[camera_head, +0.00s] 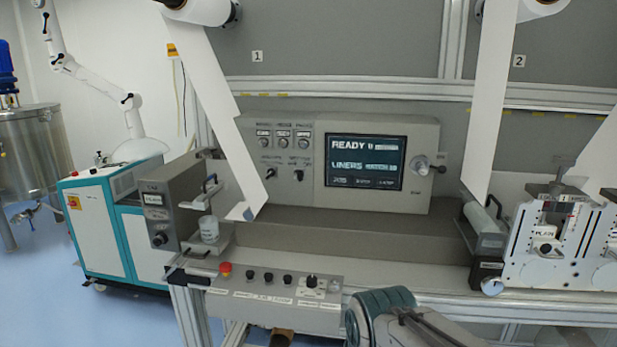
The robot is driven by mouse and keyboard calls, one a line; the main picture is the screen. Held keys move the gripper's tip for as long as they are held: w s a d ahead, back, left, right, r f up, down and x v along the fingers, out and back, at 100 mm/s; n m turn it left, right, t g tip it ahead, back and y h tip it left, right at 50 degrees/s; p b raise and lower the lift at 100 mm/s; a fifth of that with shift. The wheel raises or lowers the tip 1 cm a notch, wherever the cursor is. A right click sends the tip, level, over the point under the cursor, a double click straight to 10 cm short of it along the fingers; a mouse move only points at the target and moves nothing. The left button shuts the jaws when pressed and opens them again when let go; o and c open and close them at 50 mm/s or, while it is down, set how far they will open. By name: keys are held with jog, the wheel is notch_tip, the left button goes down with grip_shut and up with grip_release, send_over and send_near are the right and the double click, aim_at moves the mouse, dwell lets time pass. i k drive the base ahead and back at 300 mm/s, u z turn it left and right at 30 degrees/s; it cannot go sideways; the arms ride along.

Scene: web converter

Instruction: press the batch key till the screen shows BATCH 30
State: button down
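The screen (366,162) is lit in the grey control cabinet (425,130) at centre. Its top line reads READY. A lower line reads LINERS and then what looks like BATCH with a small number, too blurred to read surely. Three round keys (283,143) with small labels and two knobs (299,175) sit left of the screen. A sloped front panel (270,297) carries several black buttons (268,276) and a red mushroom button (225,268). I cannot tell which is the batch key. A grey and teal part of my arm shows at the bottom; my gripper is not in view.
White webs hang at left (215,90) and right (490,110) of the cabinet. A slitting unit (560,240) stands at right.

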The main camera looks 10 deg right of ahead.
aim_at(357, 180)
jog(key=z, duration=0.1)
jog(key=i, duration=1.1)
jog(key=z, duration=0.6)
